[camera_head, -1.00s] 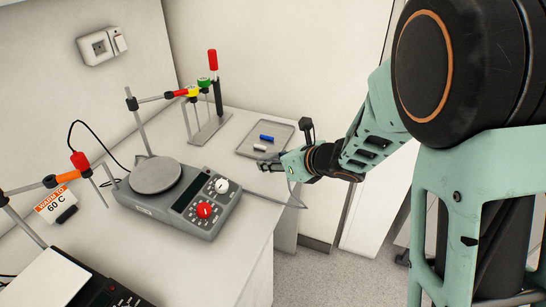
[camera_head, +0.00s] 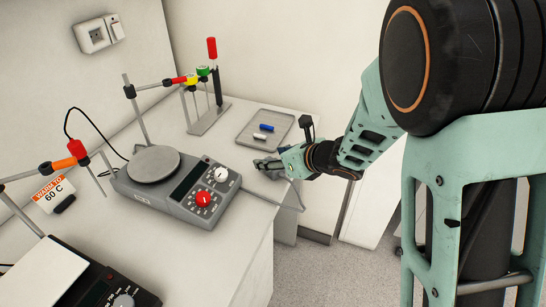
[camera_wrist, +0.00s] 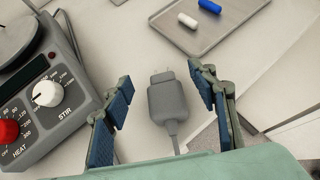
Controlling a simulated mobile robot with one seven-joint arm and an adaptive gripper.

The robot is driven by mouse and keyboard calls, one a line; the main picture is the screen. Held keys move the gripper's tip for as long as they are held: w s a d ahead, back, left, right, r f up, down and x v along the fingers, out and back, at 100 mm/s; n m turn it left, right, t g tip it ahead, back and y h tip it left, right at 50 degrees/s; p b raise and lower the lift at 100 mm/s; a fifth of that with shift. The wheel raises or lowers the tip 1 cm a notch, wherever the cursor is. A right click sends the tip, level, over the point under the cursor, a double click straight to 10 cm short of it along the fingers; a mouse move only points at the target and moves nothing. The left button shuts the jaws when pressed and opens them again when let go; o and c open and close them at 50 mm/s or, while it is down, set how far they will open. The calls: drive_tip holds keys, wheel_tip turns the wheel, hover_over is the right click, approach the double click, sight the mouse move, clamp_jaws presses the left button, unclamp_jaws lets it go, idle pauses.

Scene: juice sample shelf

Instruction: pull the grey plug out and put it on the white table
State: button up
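The grey plug (camera_wrist: 168,98) shows in the wrist view with its metal prongs bare and pointing away from me, not in any socket. It appears to rest on the white table (camera_wrist: 135,55), and its cord runs back toward my wrist. My gripper (camera_wrist: 162,92) is open, with one blue-padded finger on each side of the plug and visible gaps between pads and plug. In the head view my gripper (camera_head: 268,164) is low over the table's right part, in front of the tray; the plug is too small to make out there.
A grey tray (camera_head: 247,143) with a blue and a white cylinder lies just beyond my gripper. A hotplate stirrer (camera_head: 178,205) stands to the left. A rack (camera_head: 208,118) with coloured clamps stands behind. A wall socket (camera_head: 98,36) is at upper left. The table's right edge is close.

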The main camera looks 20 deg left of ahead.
drive_tip(key=v, duration=1.2)
idle(0.3)
